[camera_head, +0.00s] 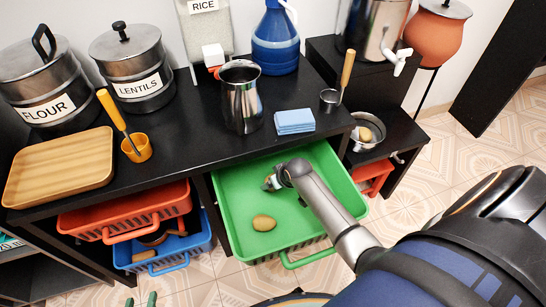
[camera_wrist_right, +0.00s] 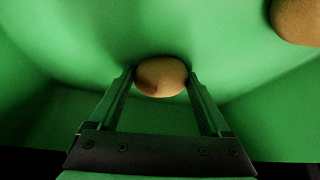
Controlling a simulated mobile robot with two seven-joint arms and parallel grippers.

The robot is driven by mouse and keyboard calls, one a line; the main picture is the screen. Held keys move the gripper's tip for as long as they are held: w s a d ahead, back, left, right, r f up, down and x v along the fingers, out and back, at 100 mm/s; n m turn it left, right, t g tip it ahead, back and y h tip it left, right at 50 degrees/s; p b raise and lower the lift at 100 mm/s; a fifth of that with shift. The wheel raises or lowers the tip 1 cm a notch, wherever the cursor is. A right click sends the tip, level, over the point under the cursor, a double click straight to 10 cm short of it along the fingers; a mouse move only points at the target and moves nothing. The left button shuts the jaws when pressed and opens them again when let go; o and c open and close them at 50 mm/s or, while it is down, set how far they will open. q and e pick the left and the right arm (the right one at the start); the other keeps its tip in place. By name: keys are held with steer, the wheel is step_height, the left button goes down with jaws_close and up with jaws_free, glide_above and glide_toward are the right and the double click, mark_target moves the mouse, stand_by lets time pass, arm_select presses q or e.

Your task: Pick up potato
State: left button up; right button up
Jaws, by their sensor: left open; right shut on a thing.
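A brown potato (camera_wrist_right: 160,70) sits between the two fingers of my right gripper (camera_wrist_right: 162,80) in the right wrist view. The gripper is shut on it, inside the green basket (camera_head: 232,190). In the head view my right arm hides most of this potato and gripper. A second potato (camera_head: 263,223) lies loose on the basket floor, nearer the front. It also shows at the top right of the right wrist view (camera_wrist_right: 298,20). My left gripper (camera_head: 141,301) is open at the bottom left of the head view, with only its green fingertips visible.
The black counter above the basket holds a steel pitcher (camera_head: 241,97), blue cloth (camera_head: 295,121), orange cup (camera_head: 138,148) and wooden tray (camera_head: 60,167). Red (camera_head: 125,212) and blue (camera_head: 168,254) baskets are at left. A pot (camera_head: 368,131) holding a brown item stands right.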

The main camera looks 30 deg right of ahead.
steer(key=c, duration=0.4)
steer(key=shift+c, duration=0.2)
steer(key=shift+r, duration=0.5)
step_height(320, 180, up, 2)
steer(key=shift+r+p, duration=0.2)
steer(key=shift+p, duration=0.6)
arm_select(q)
steer(key=s+r+p, duration=0.1)
steer(key=p, duration=0.1)
steer(key=d+r+g+p, duration=0.1)
steer(key=p, duration=0.2)
steer(key=shift+s+d+r+g, duration=0.1)
steer(key=shift+s+g, duration=0.2)
steer(key=shift+s, duration=0.05)
arm_select(e)
steer(key=s+d+r, duration=0.8)
steer(key=s+r, duration=0.1)
steer(key=s, duration=0.2)
steer(key=shift+s+r, duration=0.15)
steer(key=shift+r, duration=0.15)
steer(key=shift+d, duration=0.1)
